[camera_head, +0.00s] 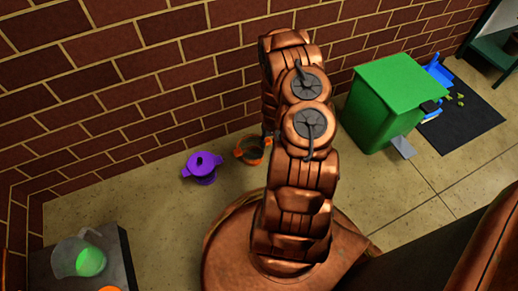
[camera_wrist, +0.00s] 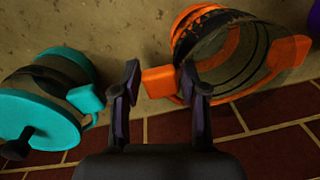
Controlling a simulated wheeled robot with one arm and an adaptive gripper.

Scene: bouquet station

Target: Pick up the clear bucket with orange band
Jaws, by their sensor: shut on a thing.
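The clear bucket with orange band (camera_head: 248,154) stands on the floor near the brick wall, partly hidden behind my arm in the head view. In the wrist view the bucket (camera_wrist: 232,48) is open-topped, with dark rings inside and orange tabs at its sides. My gripper (camera_wrist: 163,80) has its two fingers on either side of one orange tab and is shut on it. The bucket appears to rest on the floor. In the head view the fingers are mostly hidden by my arm.
A purple lidded pot (camera_head: 203,168) stands left of the bucket. A teal lidded container (camera_wrist: 42,105) is close to my gripper in the wrist view. A green bin (camera_head: 385,95) stands right of my arm. A dark block (camera_head: 110,250) holds a jug with green contents.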

